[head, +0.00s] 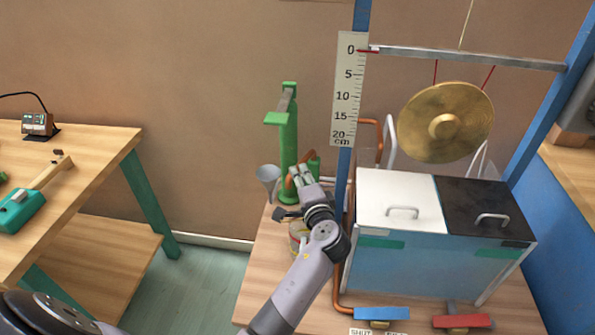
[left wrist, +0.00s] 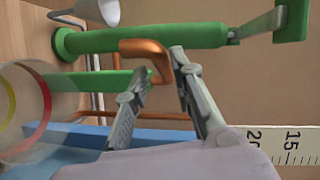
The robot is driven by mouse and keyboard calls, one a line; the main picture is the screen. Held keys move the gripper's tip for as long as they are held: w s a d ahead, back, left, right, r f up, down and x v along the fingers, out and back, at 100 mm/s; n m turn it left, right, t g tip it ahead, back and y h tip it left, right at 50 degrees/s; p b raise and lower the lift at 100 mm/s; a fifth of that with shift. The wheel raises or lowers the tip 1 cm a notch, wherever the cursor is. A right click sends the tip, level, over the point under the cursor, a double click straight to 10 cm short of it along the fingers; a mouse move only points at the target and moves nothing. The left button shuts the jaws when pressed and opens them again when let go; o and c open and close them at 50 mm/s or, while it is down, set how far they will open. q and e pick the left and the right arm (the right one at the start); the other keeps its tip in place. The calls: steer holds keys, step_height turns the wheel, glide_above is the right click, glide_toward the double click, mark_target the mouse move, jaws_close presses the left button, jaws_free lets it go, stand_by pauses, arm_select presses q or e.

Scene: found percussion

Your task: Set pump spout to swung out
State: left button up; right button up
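The green pump (head: 288,145) stands upright at the back left of the bench, with its green handle at the top. Its copper spout (head: 290,182) is partly hidden behind my left gripper (head: 301,177) in the head view. In the left wrist view the pump's green column (left wrist: 150,40) lies sideways, and the bent copper spout (left wrist: 148,47) reaches towards my fingertips (left wrist: 160,68). The two fingers are apart, with the spout's end at the gap between them. I cannot tell whether they touch it. My right gripper is not in view.
A clear jar with coloured bands (left wrist: 25,110) is close to my left gripper. A blue post with a scale (head: 347,90), a tank with white and black lids (head: 400,200) and a hanging gong (head: 446,122) stand to the right.

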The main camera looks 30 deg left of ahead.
arm_select(q)
steer(key=shift+v, duration=1.55)
steer(key=shift+s, duration=0.1)
steer(key=shift+c, duration=0.5)
